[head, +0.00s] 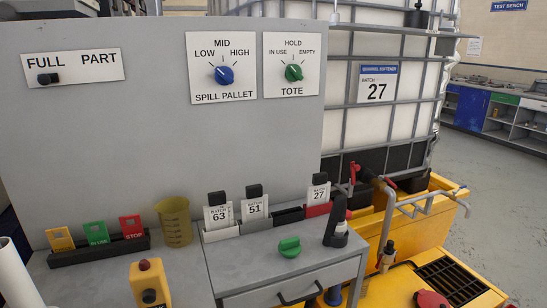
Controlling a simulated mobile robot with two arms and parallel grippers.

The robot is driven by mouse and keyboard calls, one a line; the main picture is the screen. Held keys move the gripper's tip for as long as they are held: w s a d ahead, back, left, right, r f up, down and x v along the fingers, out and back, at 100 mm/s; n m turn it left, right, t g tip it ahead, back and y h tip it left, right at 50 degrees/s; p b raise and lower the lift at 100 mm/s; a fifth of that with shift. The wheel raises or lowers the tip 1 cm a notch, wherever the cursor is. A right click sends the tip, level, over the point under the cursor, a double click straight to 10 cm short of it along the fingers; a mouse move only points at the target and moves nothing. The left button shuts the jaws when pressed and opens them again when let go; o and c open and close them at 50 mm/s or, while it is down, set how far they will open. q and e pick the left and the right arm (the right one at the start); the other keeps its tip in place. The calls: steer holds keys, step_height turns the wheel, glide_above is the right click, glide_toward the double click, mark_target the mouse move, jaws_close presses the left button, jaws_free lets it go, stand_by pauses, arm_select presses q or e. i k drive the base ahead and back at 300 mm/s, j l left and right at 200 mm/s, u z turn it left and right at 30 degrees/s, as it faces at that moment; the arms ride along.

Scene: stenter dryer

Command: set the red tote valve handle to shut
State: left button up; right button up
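The white caged tote (395,70) stands behind the grey panel at the right, with a "Quaking Softener, Batch 27" label. Its valve (368,176) is low on the front, just right of the panel's edge. A small red handle (354,171) shows at the valve's left side and looks roughly upright. The view is too small to tell whether it is open or shut. Neither of my grippers is in view.
A grey bench (240,262) with a drawer, card holders and a dark upright device (336,222) stands in front of the valve. A yellow spill pallet (440,215) and a yellow unit with a black grate (452,280) lie right. Floor beyond is clear.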

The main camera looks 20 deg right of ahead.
mark_target(389, 180)
steer(key=z, duration=1.45)
steer(key=i+l, duration=0.25)
steer(key=i+l+u, duration=0.2)
steer(key=u, duration=0.15)
steer(key=i+l+u, duration=0.15)
steer(key=l+u, duration=0.15)
steer(key=l, duration=0.15)
steer(key=i+l+u, duration=0.1)
steer(key=l+u, duration=0.25)
